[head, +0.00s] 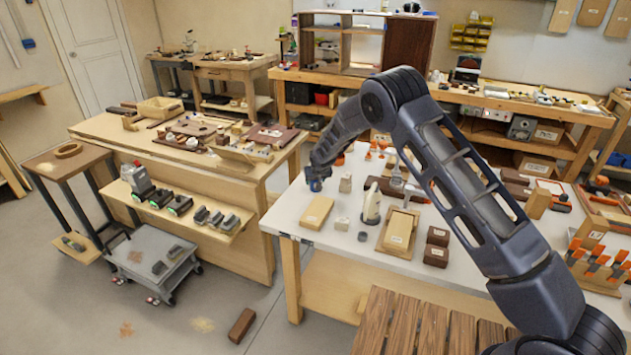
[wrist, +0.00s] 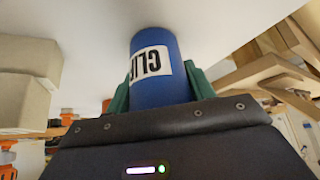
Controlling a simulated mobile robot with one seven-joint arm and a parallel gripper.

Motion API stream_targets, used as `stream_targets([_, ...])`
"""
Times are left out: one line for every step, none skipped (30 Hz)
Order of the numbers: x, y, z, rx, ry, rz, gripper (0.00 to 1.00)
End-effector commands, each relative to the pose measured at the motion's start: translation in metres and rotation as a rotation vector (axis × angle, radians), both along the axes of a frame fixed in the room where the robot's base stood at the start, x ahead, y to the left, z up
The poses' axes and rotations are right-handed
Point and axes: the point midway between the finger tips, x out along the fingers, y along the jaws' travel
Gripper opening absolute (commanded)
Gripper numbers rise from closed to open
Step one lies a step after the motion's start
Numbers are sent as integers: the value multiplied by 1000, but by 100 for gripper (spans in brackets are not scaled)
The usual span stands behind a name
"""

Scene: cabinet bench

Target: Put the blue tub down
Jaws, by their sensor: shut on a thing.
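The blue tub (wrist: 160,103) has a white label with dark letters, seen upside down in the wrist view. My gripper (wrist: 161,90) is shut on it, with a green finger on each side. In the head view the tub (head: 315,185) shows as a small blue patch under my gripper (head: 316,177), near the left edge of the white-topped bench (head: 289,212). The white bench top fills the upper part of the inverted wrist view, close to the tub's far end. I cannot tell whether the tub touches it.
Bare bench top shows at the left edge.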

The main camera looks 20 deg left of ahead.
Motion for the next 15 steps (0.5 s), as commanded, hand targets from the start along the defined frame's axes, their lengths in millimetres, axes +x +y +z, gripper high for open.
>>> stream_targets([0, 0, 1, 1, -1, 0, 27])
stream_targets([0, 0, 1, 1, -1, 0, 27])
stream_targets([0, 0, 1, 0, 0, 0, 27])
stream_targets([0, 0, 0, 0, 0, 0, 27])
stream_targets([0, 0, 0, 0, 0, 0, 27])
stream_targets([0, 0, -2, 0, 0, 0, 27])
stream_targets([0, 0, -2, 0, 0, 0, 27])
stream_targets([0, 0, -3, -1, 1, 0, 57])
stream_targets([0, 0, -2, -1, 1, 0, 65])
stream_targets([0, 0, -2, 0, 0, 0, 71])
stream_targets([0, 0, -2, 0, 0, 0, 75])
stream_targets([0, 0, -2, 0, 0, 0, 75])
stream_targets([0, 0, -2, -1, 1, 0, 75])
stream_targets([0, 0, -2, -1, 1, 0, 75])
stream_targets([0, 0, -2, -1, 1, 0, 75])
